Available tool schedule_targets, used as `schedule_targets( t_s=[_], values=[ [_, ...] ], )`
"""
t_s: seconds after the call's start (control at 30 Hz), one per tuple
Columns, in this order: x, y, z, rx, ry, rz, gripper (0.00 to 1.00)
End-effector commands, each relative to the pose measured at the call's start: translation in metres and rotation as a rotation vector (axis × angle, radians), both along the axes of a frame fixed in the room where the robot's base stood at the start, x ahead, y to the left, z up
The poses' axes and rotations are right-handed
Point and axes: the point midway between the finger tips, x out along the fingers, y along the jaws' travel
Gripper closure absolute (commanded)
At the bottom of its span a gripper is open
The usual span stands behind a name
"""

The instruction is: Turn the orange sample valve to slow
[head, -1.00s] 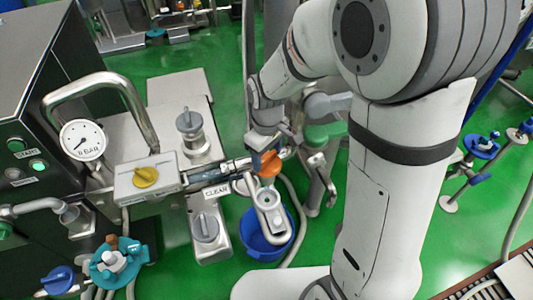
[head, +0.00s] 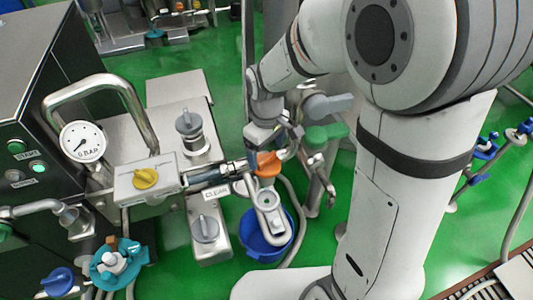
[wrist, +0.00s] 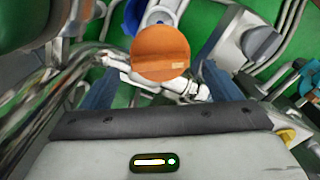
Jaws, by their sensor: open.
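The orange sample valve (head: 267,164) has a round orange knob above a pale metal spout in the head view. In the wrist view the orange knob (wrist: 160,53) is seen from above, with a small pale mark near its edge. My gripper (head: 261,143) is right over the valve in the head view. Its blue fingers are spread to the left and right of the knob in the wrist view, with a gap on both sides. The gripper is open and holds nothing. I cannot read the valve's setting.
A blue bucket (head: 265,238) stands below the spout. A box with a yellow knob (head: 145,178) and a grey knob (head: 205,228) sit to the left. A pressure gauge (head: 82,141) is farther left.

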Motion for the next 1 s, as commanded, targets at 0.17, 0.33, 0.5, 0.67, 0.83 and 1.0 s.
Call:
schedule_targets(
  t_s=[0.17,0.33,0.5,0.67,0.83,1.0],
  values=[
    [0.000,0.000,0.033,0.001,-0.003,0.000,0.16],
    [0.000,0.000,0.049,0.000,-0.001,0.000,0.16],
    [-0.001,0.000,0.052,-0.001,0.001,0.000,0.16],
    [-0.001,0.000,0.052,-0.001,0.001,0.000,0.16],
    [-0.001,0.000,0.052,-0.001,0.001,0.000,0.16],
    [-0.001,0.000,0.052,-0.001,0.001,0.000,0.16]
  ],
)
